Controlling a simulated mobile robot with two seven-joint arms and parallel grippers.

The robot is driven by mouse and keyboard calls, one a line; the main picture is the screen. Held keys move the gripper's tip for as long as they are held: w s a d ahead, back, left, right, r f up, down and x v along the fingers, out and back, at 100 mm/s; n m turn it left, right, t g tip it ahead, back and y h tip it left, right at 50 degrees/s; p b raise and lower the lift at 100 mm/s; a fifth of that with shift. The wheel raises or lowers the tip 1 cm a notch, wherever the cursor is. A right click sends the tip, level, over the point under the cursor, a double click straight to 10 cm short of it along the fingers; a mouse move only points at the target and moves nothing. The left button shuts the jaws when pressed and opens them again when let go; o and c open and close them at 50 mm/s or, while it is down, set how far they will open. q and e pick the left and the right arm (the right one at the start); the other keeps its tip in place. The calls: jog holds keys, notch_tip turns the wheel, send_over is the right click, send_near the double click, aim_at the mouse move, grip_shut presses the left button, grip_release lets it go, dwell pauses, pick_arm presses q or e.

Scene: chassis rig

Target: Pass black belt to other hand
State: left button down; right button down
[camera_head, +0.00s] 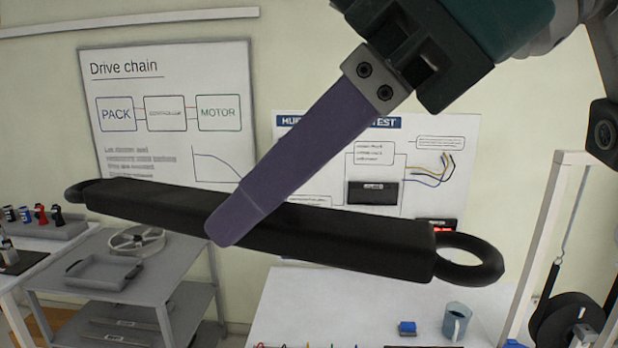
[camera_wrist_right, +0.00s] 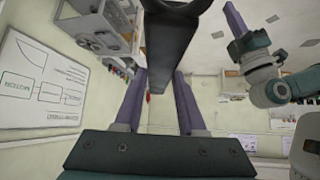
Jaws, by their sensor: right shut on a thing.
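The black belt (camera_head: 345,240) is a long, stiff-looking black strip with a ring at each end. It hangs level in the air across the head view. My right gripper (camera_head: 232,225) comes down from the upper right. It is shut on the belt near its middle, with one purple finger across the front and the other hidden. In the right wrist view the belt (camera_wrist_right: 172,45) runs up between the two purple fingers. My left gripper (camera_wrist_right: 238,28) shows at the right of that view, apart from the belt; its opening is unclear. It is not in the head view.
A white table (camera_head: 285,310) lies below, with a blue mug (camera_head: 456,321) and a small blue block (camera_head: 407,328). A grey shelf cart (camera_head: 90,283) with a tray stands at left. A white frame with a black reel (camera_head: 566,322) stands at right.

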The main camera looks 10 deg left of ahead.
aim_at(436, 239)
jog(key=shift+m+t+h, duration=0.3)
jog(key=shift+m+t, duration=0.5)
jog(key=shift+m, duration=0.2)
jog(key=shift+d, duration=0.15)
jog(key=s+d+r+n+g, duration=0.3)
jog(key=d+r+n+g, duration=0.15)
jog(key=d, duration=0.45)
jog(key=w+a+f+n+g, duration=0.2)
jog(key=f+n, duration=0.1)
jog(key=w+a+f+n+g, duration=0.1)
jog(key=n, duration=0.1)
jog(key=shift+f+n, duration=0.15)
jog(key=shift+n, duration=0.1)
jog(key=shift+d+n+g, duration=0.1)
jog(key=shift+n+g, duration=0.25)
jog(key=shift+n, duration=0.05)
jog(key=shift+s+d+n+g+h, duration=0.2)
jog(key=shift+d+n+g+h, duration=0.45)
jog(key=shift+n, duration=0.35)
jog(key=shift+s+d+n+g+h, duration=0.2)
jog(key=shift+d+n+g+h, duration=0.4)
jog(key=shift+n, duration=0.4)
jog(key=shift+f, duration=0.1)
